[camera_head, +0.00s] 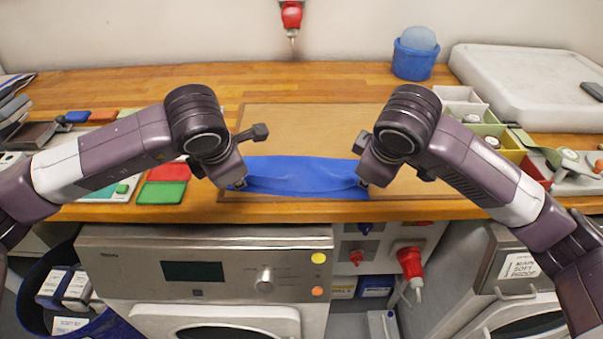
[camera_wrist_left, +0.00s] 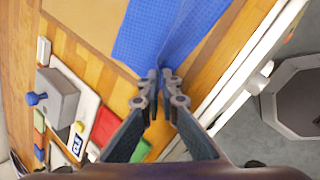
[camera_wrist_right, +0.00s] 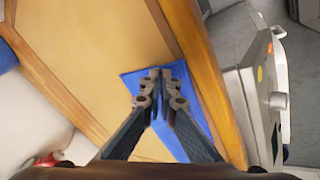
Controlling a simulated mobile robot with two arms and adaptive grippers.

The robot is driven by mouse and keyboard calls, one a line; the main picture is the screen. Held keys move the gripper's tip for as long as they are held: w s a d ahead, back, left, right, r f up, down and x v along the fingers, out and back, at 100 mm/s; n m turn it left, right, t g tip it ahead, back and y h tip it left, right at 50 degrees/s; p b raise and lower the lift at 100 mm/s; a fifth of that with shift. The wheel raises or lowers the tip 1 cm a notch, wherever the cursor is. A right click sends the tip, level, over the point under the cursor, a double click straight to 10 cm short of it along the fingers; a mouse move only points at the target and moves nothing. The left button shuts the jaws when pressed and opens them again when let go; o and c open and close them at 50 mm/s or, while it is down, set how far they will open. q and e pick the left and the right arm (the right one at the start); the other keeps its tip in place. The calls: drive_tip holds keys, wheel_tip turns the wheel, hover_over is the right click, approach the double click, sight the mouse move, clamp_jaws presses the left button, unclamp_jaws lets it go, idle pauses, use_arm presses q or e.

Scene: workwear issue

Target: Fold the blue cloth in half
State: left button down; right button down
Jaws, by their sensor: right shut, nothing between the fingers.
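The blue cloth (camera_head: 300,176) lies as a wide, rumpled strip near the front edge of the wooden table, on a tan board (camera_head: 300,117). My left gripper (camera_head: 238,184) is at its left front end. In the left wrist view the fingertips (camera_wrist_left: 159,74) are together on the cloth (camera_wrist_left: 190,30), and a crease runs away from them. My right gripper (camera_head: 364,183) is at the right front end. In the right wrist view its fingertips (camera_wrist_right: 161,73) are shut with nothing between them, over the cloth (camera_wrist_right: 180,143). The arms hide parts of the cloth's ends.
Red and green pads (camera_head: 163,182) lie left of the cloth. A blue bucket (camera_head: 415,60), a white case (camera_head: 520,85) and sorting bins (camera_head: 480,130) stand at the right. A machine (camera_head: 205,262) stands under the table's front edge. The board behind the cloth is clear.

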use_arm(q)
drive_tip(key=shift+s+f, duration=0.1)
drive_tip(key=shift+s, duration=0.05)
use_arm(e)
drive_tip(key=shift+s+f, duration=0.1)
drive_tip(key=shift+s, duration=0.05)
